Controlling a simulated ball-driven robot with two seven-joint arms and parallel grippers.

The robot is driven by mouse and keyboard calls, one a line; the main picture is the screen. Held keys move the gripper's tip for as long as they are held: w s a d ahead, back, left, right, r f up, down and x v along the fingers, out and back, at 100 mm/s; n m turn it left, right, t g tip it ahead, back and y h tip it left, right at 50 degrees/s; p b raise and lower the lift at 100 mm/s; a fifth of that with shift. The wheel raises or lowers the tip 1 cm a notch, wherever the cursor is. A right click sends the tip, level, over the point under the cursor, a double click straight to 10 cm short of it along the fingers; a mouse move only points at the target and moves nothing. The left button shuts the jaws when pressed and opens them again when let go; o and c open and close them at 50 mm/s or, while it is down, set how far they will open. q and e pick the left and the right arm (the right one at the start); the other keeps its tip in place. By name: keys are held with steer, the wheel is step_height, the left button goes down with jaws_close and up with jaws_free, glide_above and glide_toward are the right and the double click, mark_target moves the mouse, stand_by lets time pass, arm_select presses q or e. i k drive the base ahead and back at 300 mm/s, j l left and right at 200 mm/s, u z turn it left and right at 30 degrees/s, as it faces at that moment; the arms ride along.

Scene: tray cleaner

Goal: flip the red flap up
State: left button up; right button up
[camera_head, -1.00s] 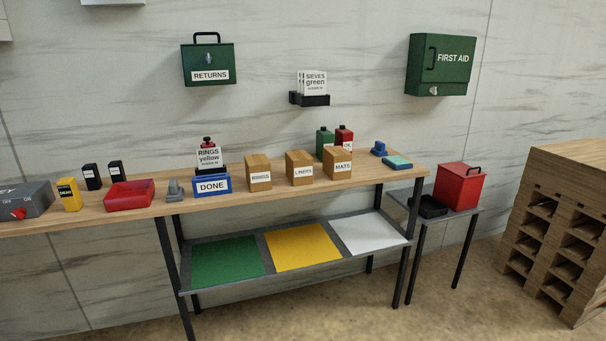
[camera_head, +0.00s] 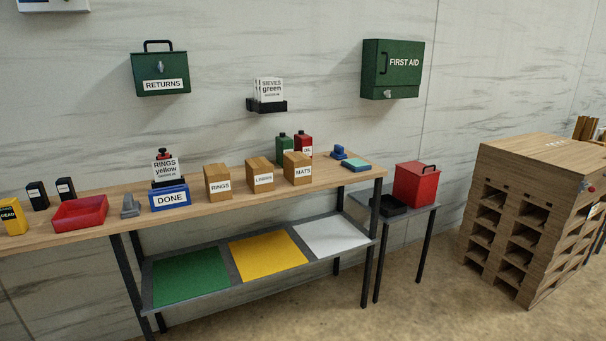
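No part that I can clearly tell as a red flap shows. A small red part (camera_head: 591,188) sits on the side of the wooden rack (camera_head: 530,150) at the right edge, too small to make out. A red box with a black handle (camera_head: 416,184) stands on a small grey side table (camera_head: 385,222). An open red tray (camera_head: 80,212) lies on the workbench (camera_head: 110,222) at the left. Neither of my grippers is in view.
The workbench holds a blue DONE box (camera_head: 169,198), brown boxes (camera_head: 218,184) and bottles (camera_head: 303,144). Green RETURNS (camera_head: 160,74) and FIRST AID (camera_head: 391,70) boxes hang on the wall. Bare floor (camera_head: 430,310) lies in front of the side table and rack.

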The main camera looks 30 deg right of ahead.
mark_target(164, 155)
steer(key=i+l+z, duration=0.15)
steer(key=i, duration=0.6)
steer(key=i+l+z, duration=0.15)
steer(key=i+l, duration=0.15)
steer(key=i, duration=0.45)
steer(key=i+z, duration=0.15)
steer(key=i, duration=0.6)
